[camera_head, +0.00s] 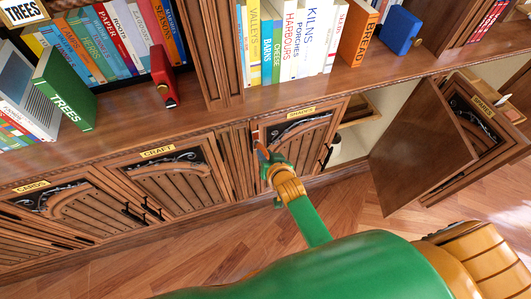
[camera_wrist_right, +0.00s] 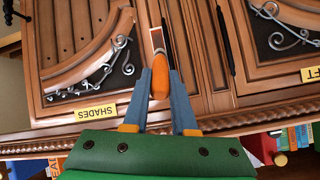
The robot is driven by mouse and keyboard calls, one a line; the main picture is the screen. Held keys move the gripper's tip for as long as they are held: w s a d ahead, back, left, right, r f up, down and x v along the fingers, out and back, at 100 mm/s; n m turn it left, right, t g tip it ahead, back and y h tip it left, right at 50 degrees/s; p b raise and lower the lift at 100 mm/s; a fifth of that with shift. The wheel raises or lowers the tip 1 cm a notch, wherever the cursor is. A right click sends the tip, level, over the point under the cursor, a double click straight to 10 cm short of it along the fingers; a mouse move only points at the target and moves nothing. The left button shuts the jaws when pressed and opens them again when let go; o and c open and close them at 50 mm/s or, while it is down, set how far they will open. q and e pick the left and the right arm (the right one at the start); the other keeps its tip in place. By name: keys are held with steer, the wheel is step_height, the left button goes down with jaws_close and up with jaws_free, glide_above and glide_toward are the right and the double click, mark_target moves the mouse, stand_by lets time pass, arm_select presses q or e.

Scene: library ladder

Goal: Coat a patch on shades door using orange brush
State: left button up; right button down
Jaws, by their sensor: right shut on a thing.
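The shades door (camera_head: 297,142) is the shut cabinet door with a yellow label, a dark panel with silver scrolls and carved slats. In the wrist view, the shades door (camera_wrist_right: 75,45) fills the upper left, its label upside down. My right gripper (camera_head: 268,160) is in front of this door's left edge. In the wrist view, the gripper (camera_wrist_right: 160,82) is shut on the orange brush (camera_wrist_right: 160,84), with blue fingers on both sides of its handle. The brush's metal and tip point towards the door's edge; I cannot tell whether they touch it. No coated patch is clear. My left gripper is not in view.
Left of it are the shut craft door (camera_head: 172,180) and cards door (camera_head: 60,202). To the right, a brown door (camera_head: 420,145) stands open beside a pale cabinet interior. Books, a red box (camera_head: 163,76) and a blue box (camera_head: 401,30) stand on the shelf above.

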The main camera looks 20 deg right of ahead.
steer(key=shift+r, duration=0.15)
steer(key=s+p, duration=0.3)
steer(key=s, duration=0.3)
steer(key=shift+d, duration=0.1)
steer(key=s+p, duration=0.1)
steer(key=s, duration=0.2)
steer(key=shift+p, duration=0.35)
steer(key=shift+w, duration=0.1)
stand_by(0.4)
